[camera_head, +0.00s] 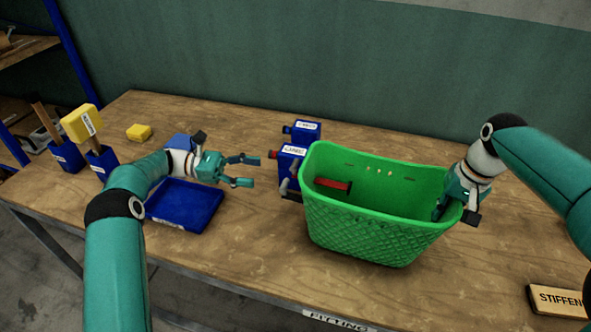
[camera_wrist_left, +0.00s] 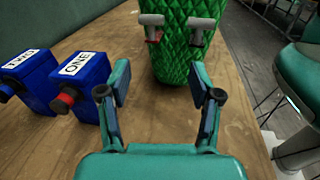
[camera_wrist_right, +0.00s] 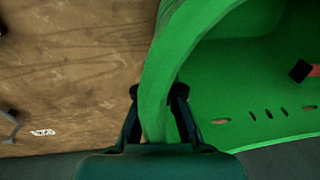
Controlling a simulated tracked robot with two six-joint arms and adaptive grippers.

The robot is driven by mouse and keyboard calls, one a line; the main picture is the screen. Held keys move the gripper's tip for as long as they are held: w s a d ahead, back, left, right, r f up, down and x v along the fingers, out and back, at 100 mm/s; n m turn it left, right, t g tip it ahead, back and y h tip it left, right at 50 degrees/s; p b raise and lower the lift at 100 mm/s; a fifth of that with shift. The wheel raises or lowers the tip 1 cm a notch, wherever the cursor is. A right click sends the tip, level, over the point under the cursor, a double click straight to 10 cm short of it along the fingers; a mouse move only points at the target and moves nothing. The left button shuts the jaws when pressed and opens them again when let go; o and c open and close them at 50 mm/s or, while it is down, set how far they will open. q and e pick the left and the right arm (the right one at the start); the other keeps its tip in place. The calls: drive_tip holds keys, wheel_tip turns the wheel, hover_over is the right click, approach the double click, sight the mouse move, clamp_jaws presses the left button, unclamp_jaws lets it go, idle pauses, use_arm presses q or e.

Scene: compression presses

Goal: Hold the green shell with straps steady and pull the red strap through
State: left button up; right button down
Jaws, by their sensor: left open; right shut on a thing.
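The green shell (camera_head: 375,225), a basket-like tub with a quilted outside, stands on the table in the head view. A red strap (camera_head: 332,185) with a dark end lies inside it at its left end. In the left wrist view, two grey rollers or guides sit on the shell's end (camera_wrist_left: 175,60), with red strap bits (camera_wrist_left: 154,38) showing under them. My left gripper (camera_head: 243,171) is open and empty, left of the shell and apart from it. My right gripper (camera_head: 455,205) is shut on the shell's right rim, which also shows in the right wrist view (camera_wrist_right: 155,100).
Two blue labelled boxes (camera_head: 291,160) stand just left of the shell, behind my left gripper. A blue tray (camera_head: 185,204) lies under my left arm. A yellow block (camera_head: 139,132) and blue holders (camera_head: 101,163) stand at the left. A "STIFFEN" sign (camera_head: 556,300) lies at the front right.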

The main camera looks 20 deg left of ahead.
sight(294, 170)
use_arm(q)
drive_tip(key=d, duration=0.3)
drive_tip(key=w+d, duration=0.1)
drive_tip(key=d, duration=0.3)
drive_tip(key=w+d, duration=0.1)
drive_tip(key=d, duration=0.3)
drive_tip(key=shift+w+r, duration=0.15)
drive_tip(key=shift+r, duration=0.25)
clamp_jaws()
idle(0.4)
